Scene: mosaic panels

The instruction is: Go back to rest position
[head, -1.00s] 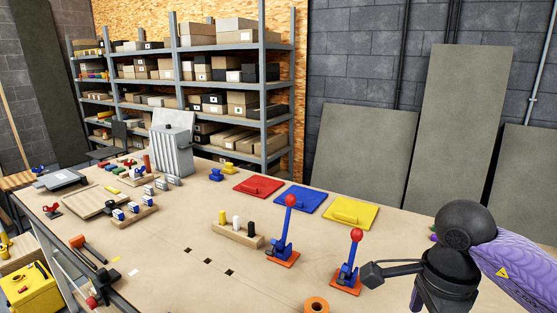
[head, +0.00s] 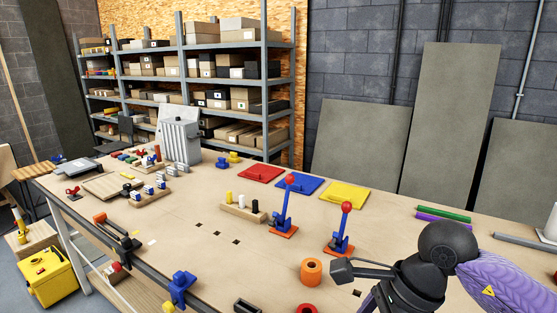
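My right arm comes in from the right edge of the head view, with a purple sleeve and black joints. My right gripper (head: 343,268) is at the near right of the workbench, beside an orange ring and below a lever with a red knob. Only a dark finger tip and a thin link show, so its opening is hidden. My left gripper and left arm are not in view. The wooden workbench (head: 190,262) fills the lower part of the view.
Two red-knobbed levers (head: 284,208) (head: 342,232) stand upright near my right arm. An orange ring (head: 311,271) lies close to the gripper. Red (head: 261,174), blue (head: 300,184) and yellow (head: 343,196) panels lie behind. A blue clamp (head: 181,288) sits at the front edge. The bench's middle is fairly clear.

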